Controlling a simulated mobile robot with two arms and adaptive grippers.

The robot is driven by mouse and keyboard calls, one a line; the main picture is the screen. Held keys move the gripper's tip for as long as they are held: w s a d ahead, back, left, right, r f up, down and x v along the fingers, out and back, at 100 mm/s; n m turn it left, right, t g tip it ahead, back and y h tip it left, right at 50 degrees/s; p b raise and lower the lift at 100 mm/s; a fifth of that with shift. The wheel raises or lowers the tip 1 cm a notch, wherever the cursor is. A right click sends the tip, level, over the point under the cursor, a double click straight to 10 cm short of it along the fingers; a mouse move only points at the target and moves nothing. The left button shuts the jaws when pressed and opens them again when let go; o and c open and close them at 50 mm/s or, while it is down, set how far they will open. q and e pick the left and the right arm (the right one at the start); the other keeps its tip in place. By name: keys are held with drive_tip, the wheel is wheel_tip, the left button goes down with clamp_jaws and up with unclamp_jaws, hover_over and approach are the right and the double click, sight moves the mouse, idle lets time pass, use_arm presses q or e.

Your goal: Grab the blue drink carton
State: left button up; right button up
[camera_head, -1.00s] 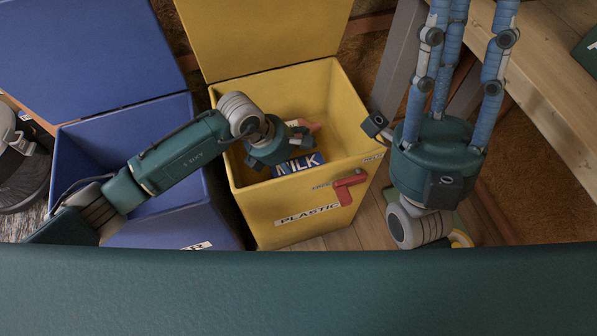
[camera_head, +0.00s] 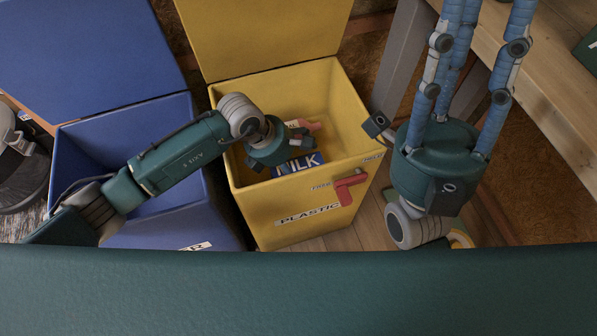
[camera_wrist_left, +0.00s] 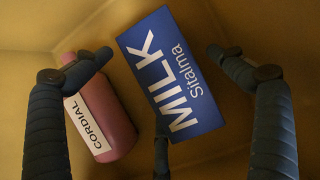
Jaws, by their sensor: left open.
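The blue drink carton (camera_wrist_left: 170,72) lies in the yellow bin, with white "MILK" lettering on its side. In the head view only part of the carton (camera_head: 299,164) shows below my left gripper (camera_head: 288,145). In the left wrist view the fingers of my left gripper (camera_wrist_left: 160,75) are spread around the carton, open and empty. One finger overlaps the carton's lower edge; I cannot tell if it touches. My right gripper (camera_head: 478,55) is raised at the right, its blue fingers apart and their tips cut off by the frame.
A pink cordial bottle (camera_wrist_left: 100,115) lies left of the carton, partly behind a finger. The yellow bin (camera_head: 262,208) has walls close around my left gripper. A blue bin (camera_head: 165,222) stands to its left. A wooden bench (camera_head: 545,80) is at the right.

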use_arm(q)
drive_tip(key=shift+c, duration=0.3)
drive_tip(key=c, duration=1)
